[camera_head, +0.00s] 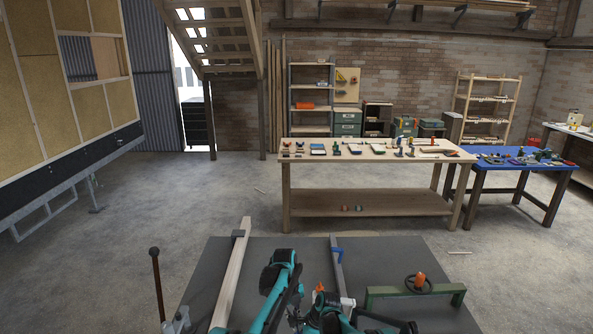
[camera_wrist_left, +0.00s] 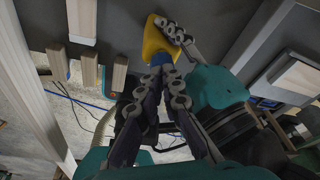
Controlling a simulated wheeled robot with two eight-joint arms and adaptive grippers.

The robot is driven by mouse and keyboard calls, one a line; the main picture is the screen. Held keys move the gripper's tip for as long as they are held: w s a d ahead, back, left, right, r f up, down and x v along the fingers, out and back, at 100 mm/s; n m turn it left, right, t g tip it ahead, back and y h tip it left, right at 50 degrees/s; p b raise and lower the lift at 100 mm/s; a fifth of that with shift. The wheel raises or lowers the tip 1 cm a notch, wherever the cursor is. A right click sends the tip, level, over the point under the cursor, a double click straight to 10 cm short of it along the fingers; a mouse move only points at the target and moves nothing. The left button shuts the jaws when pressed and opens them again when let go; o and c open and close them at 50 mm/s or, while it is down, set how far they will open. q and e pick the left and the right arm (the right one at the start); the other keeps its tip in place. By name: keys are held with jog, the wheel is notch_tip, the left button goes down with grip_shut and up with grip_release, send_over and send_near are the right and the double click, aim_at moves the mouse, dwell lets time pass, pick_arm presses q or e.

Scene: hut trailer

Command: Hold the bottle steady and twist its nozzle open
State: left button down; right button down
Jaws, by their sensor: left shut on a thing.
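In the left wrist view, a yellow bottle-like thing (camera_wrist_left: 156,38) with a blue part (camera_wrist_left: 160,59) lies at the top middle. The fingers of my left gripper (camera_wrist_left: 160,74) come together at its blue end and are shut on it. Jointed fingers of my right gripper (camera_wrist_left: 180,36) reach the yellow part from the right; whether they close on it is unclear. In the head view, an orange tip (camera_head: 320,287) shows among my teal arm parts at the bottom middle. The rest of the bottle is mostly hidden there, and the nozzle's state is too small to tell.
A grey bench top (camera_head: 215,275) lies below, with a wooden strip (camera_head: 233,275) at left and a blue clamp (camera_head: 337,255). A green beam (camera_head: 385,292) with a handwheel and orange thing (camera_head: 421,280) stands at right. Beyond open floor stands a wooden workbench (camera_head: 370,165).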

jog(key=shift+w+d, duration=0.1)
jog(key=shift+w, duration=0.05)
pick_arm(q)
jog(key=shift+w+a+r, duration=0.1)
jog(key=shift+w+a, duration=0.1)
jog(key=shift+a, duration=0.1)
jog(key=s+v, duration=0.1)
jog(key=v, duration=0.4)
jog(key=shift+d+r, duration=0.45)
jog(key=shift+r, duration=0.1)
jog(key=shift+s, duration=0.1)
pick_arm(e)
jog(key=c, duration=0.9)
grip_release()
pick_arm(q)
jog(key=shift+d, duration=0.1)
pick_arm(e)
jog(key=shift+o, duration=0.2)
